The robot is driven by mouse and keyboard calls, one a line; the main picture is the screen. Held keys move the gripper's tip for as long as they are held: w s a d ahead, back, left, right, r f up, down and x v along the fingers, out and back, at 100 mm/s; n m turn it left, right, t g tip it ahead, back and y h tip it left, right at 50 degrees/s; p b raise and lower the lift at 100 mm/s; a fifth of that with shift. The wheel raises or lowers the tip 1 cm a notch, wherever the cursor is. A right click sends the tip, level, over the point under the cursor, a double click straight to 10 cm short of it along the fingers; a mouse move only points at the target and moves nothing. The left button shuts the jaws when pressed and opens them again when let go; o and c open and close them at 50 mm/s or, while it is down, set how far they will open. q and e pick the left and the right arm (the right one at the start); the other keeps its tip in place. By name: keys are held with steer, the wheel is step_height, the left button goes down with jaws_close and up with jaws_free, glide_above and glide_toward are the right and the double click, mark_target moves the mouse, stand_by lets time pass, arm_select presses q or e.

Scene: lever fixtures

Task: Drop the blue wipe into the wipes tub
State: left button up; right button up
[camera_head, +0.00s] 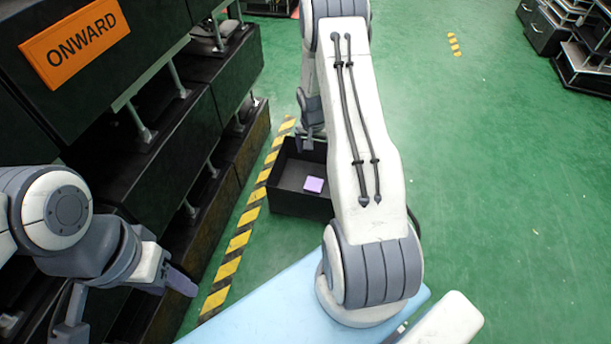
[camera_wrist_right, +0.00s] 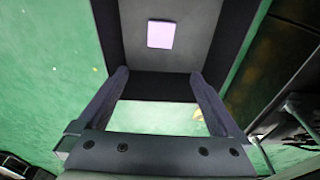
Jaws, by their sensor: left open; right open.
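The wipes tub appears to be the open black box (camera_head: 285,203) on the floor; it also shows in the right wrist view (camera_wrist_right: 232,45). A flat pale lilac square (camera_head: 313,184) lies on its bottom, also seen in the right wrist view (camera_wrist_right: 161,34). It may be the wipe, though it looks lilac rather than blue. My right gripper (camera_wrist_right: 158,75) is open and empty, over the near wall of the tub in its wrist view. In the head view my right arm partly hides it and the tub. My left gripper (camera_head: 130,308) is open at the lower left, away from the tub.
Black shelving (camera_head: 140,130) with an orange ONWARD sign (camera_head: 75,42) stands along the left. A yellow-black floor stripe (camera_head: 238,240) runs between it and the tub. Green floor (camera_head: 480,170) is clear on the right. Dark drawer units (camera_head: 585,65) stand at the far right.

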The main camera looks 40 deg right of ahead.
steer(key=shift+s+a+r+p, duration=0.15)
steer(key=shift+r+p, duration=0.3)
steer(key=shift+r, duration=0.7)
steer(key=shift+s+a+r+p, duration=0.15)
steer(key=shift+r+p, duration=0.3)
steer(key=shift+r, duration=0.65)
steer(key=shift+w, duration=0.1)
steer(key=s+a+r+n+y+p, duration=0.1)
steer(key=a+r+n+p, duration=0.25)
steer(key=a+r, duration=0.7)
steer(key=s+a+r+n+p, duration=0.2)
steer(key=a+r+n, duration=0.2)
steer(key=a+r, duration=0.65)
steer(key=s+a+r+n+p, duration=0.25)
steer(key=s+a+r, duration=0.25)
steer(key=s, duration=0.3)
steer(key=s+a+r+n+g+y+p, duration=0.1)
steer(key=s+a+r+n+p, duration=0.1)
steer(key=s+a+r+n, duration=0.4)
steer(key=s+a+r+n+p, duration=0.1)
steer(key=s+a+r+p, duration=0.2)
steer(key=s, duration=0.6)
step_height(320, 180, up, 38)
steer(key=a+p, duration=0.1)
steer(key=p, duration=3.6)
steer(key=shift+s+f+n, duration=0.15)
steer(key=shift+s+n, duration=0.1)
steer(key=shift+n, duration=0.05)
